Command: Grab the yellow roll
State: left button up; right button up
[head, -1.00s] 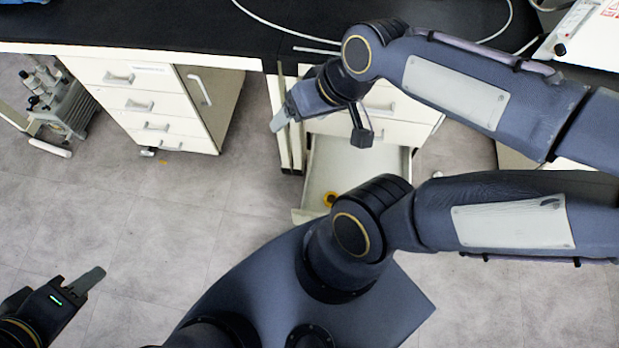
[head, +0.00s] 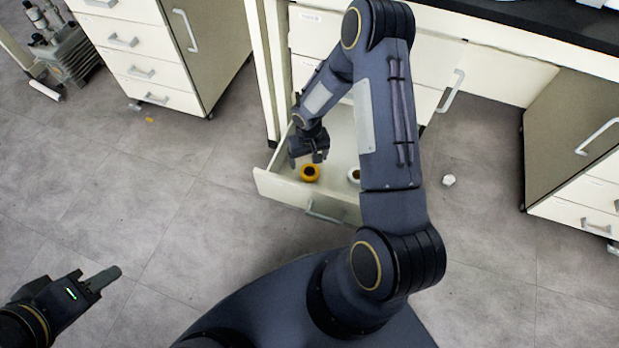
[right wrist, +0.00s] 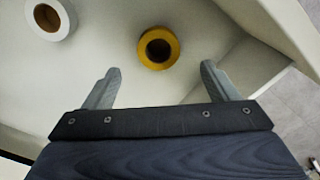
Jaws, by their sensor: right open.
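The yellow roll (head: 310,172) lies in the open drawer (head: 283,188), near its front left part. In the right wrist view the yellow roll (right wrist: 158,48) lies on the drawer floor, its dark centre hole facing up. My right gripper (head: 305,158) is over the drawer, just above and behind the roll in the head view. In the right wrist view its two fingers (right wrist: 156,88) are spread and empty, and the roll lies ahead of the gap between them, apart from both. My left gripper (head: 102,282) is at the lower left over the floor, away from the drawer; its jaw opening is unclear.
A white roll (right wrist: 50,18) lies in the same drawer, left of the yellow roll in the right wrist view; it shows partly behind my arm in the head view (head: 353,175). Drawer walls surround both rolls.

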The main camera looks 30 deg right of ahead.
aim_at(309, 171)
notch_tip(309, 171, down, 7)
jog(key=b, duration=0.3)
jog(key=shift+d+f, duration=0.1)
jog(key=shift+c, duration=0.4)
jog(key=c, duration=1)
